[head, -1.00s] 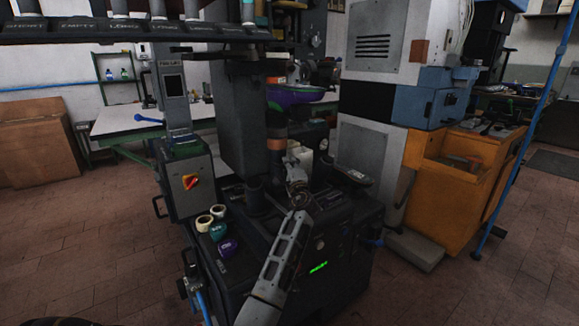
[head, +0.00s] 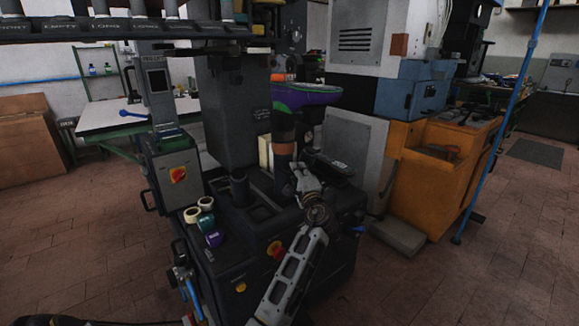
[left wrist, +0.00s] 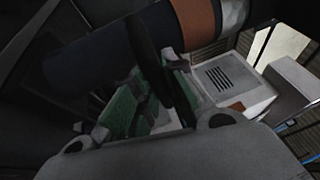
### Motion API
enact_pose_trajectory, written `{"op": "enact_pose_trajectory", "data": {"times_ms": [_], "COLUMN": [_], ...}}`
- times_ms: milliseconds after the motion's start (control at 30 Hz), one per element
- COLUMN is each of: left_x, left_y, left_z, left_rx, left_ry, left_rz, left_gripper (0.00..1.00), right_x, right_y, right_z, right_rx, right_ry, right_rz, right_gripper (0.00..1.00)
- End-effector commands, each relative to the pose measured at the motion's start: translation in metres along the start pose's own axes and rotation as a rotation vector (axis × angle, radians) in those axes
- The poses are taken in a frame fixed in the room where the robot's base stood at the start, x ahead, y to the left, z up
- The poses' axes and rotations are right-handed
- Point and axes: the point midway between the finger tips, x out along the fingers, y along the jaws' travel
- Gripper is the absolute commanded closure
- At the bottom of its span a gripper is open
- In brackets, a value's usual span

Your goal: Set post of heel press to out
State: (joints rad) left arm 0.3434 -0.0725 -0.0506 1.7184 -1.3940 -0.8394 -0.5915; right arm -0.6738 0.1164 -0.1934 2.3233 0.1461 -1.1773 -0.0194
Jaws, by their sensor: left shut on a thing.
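The heel press (head: 262,255) is a dark machine in the middle of the head view. Its post (head: 284,150) is a dark upright cylinder with a brown-orange band, and a purple and green shoe-shaped form (head: 305,94) sits on top. My left gripper (head: 302,176) is at the near right side of the post. In the left wrist view its green-padded fingers (left wrist: 152,92) are shut on a thin dark handle (left wrist: 150,62) beside the post, whose banded cylinder (left wrist: 155,38) crosses the top. The grip is partly hidden in the head view. My right gripper is not in view.
A control box with a red switch (head: 178,174) stands left of the base. Several tape-like rolls (head: 204,203) lie on the base's left edge. A dark flat pad (head: 330,166) is just right of my gripper. An orange cabinet (head: 440,190) and blue pole (head: 500,125) stand right.

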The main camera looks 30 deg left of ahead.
Motion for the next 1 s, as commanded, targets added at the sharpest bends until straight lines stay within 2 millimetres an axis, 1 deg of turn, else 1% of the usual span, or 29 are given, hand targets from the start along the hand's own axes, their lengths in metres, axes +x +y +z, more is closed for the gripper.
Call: {"op": "enact_pose_trajectory", "data": {"times_ms": [100,200,500,533,667,700,1000], "left_x": [-0.0082,-0.0111,-0.0127,-0.0128,-0.0121,-0.0119,-0.0107], "left_y": [0.0004,0.0,0.0011,0.0012,0.0002,-0.0001,-0.002], "left_z": [-0.0032,-0.0045,-0.006,-0.0062,-0.0058,-0.0055,-0.0045], "left_rx": [0.001,0.002,0.002,0.002,0.002,0.002,0.001], "left_ry": [0.0,0.0,0.002,0.003,0.002,0.002,0.0], "left_rz": [0.003,0.003,0.005,0.005,0.003,0.003,0.0], "left_gripper": [1.0,1.0,1.0,0.83,0.66,0.65,0.65], "right_x": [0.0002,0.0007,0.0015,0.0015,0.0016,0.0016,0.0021], "right_y": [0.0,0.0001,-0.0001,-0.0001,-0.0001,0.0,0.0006], "right_z": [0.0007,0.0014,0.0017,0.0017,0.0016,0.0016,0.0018], "right_rx": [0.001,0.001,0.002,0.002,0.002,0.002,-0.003], "right_ry": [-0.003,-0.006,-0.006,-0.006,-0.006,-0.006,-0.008], "right_rz": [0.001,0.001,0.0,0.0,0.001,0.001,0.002], "right_gripper": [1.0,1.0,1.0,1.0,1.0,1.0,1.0]}}
